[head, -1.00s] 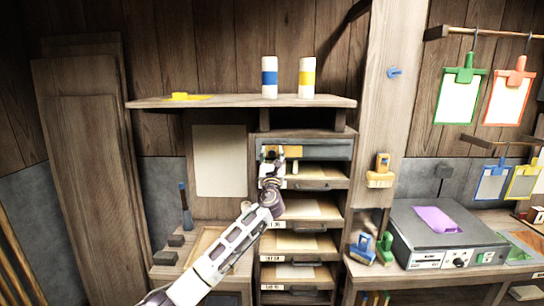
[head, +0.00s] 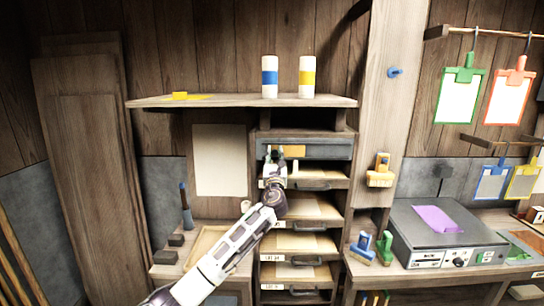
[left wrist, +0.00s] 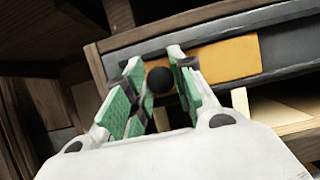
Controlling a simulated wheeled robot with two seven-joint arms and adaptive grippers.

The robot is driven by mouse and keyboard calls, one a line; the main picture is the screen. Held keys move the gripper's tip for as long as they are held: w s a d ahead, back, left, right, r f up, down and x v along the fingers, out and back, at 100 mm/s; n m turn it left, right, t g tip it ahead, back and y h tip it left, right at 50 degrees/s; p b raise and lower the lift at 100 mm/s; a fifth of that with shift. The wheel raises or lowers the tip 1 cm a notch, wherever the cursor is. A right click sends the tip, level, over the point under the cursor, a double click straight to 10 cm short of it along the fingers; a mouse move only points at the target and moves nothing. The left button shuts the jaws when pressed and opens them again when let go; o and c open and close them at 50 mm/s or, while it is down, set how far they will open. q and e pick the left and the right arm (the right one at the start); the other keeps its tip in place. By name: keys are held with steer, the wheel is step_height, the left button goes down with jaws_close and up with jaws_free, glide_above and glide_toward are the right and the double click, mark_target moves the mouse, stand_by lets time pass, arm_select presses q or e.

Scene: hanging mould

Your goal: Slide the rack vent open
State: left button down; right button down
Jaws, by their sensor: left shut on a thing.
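The rack vent is a grey strip (head: 325,151) across the top of the drawer rack, with an orange-yellow panel (head: 295,151) showing in it. In the left wrist view the orange panel (left wrist: 225,60) carries a round black knob (left wrist: 160,80) near its left end. My left gripper (head: 272,156) is at the left part of the strip. In the left wrist view its green-padded fingers (left wrist: 158,88) are on both sides of the knob, shut on it. In the head view the gripper hides the knob. My right gripper is not in view.
Drawers with handles (head: 302,221) stack below the vent. A shelf (head: 220,101) above holds a blue-banded and a yellow-banded cylinder. A wooden post (head: 395,110) stands right of the rack. A grey machine (head: 445,240) sits further right.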

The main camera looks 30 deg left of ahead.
arm_select(q)
steer(key=w+d, duration=0.2)
steer(key=d, duration=0.2)
steer(key=w+d, duration=0.2)
steer(key=d, duration=0.1)
steer(key=w+d+b, duration=0.1)
steer(key=w+d, duration=0.2)
steer(key=d, duration=0.1)
steer(key=shift+d, duration=0.3)
steer(key=shift+w+d+r, duration=0.1)
steer(key=shift+w+d, duration=0.1)
steer(key=shift+d, duration=0.1)
steer(key=c, duration=1.5)
jaws_free()
steer(key=o, duration=0.3)
steer(key=shift+w+d, duration=0.15)
steer(key=shift+d, duration=0.05)
steer(key=shift+a, duration=0.15)
steer(key=v, duration=1.2)
